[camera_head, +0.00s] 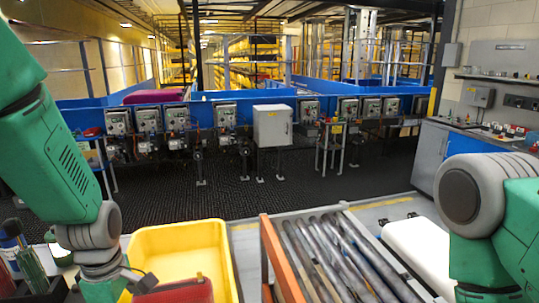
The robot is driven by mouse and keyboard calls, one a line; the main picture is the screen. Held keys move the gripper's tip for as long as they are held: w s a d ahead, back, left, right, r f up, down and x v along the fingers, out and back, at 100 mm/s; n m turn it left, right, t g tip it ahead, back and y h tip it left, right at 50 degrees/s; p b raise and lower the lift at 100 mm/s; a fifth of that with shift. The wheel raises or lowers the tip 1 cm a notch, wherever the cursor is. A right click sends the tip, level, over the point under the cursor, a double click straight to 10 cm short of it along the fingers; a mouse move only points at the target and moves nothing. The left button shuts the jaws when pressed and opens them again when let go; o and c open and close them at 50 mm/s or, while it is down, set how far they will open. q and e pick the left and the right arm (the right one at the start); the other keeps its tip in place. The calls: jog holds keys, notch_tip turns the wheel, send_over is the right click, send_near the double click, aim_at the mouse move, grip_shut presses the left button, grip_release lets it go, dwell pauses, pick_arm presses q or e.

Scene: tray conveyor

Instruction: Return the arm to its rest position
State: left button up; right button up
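My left arm (75,160) is green and grey and comes down from the top left. Its wrist is at the left end of a yellow tray (228,262). Part of my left gripper (138,280) shows as dark pieces at the tray's left side, near a red item (178,292) in the tray. I cannot tell whether the gripper touches the item or whether its fingers are open, as they are cut off or hidden. My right arm (485,200) is bent at the right edge. Its gripper is out of view.
A roller conveyor (335,260) with an orange side rail (282,260) stands right of the tray. A white rounded object (415,250) lies beyond it. Brushes (28,262) in a holder stand at the bottom left.

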pick_arm(q)
jog(key=s+a+f+m, duration=0.1)
jog(key=s+f+m, duration=0.2)
jog(key=s+f, duration=0.1)
jog(key=s+a+f+m, duration=0.1)
jog(key=s+f+m, duration=0.2)
jog(key=f, duration=0.3)
jog(key=s+a+f+m, duration=0.2)
jog(key=s+f+m, duration=0.2)
jog(key=s+f, duration=0.1)
jog(key=shift+s+f, duration=0.35)
jog(key=shift+s, duration=0.1)
jog(key=s+d+f+m, duration=0.2)
jog(key=s+f+m, duration=0.3)
jog(key=s+m, duration=0.55)
notch_tip(320, 180, down, 17)
jog(key=w+d+n+b, duration=0.1)
jog(key=b, duration=1.7)
jog(key=shift+t, duration=0.4)
pick_arm(e)
notch_tip(320, 180, down, 18)
pick_arm(q)
jog(key=shift+a, duration=0.2)
pick_arm(e)
jog(key=shift+a+r, duration=0.15)
jog(key=shift+a, duration=0.2)
pick_arm(q)
jog(key=shift+d, duration=0.15)
pick_arm(e)
jog(key=shift+d, duration=0.1)
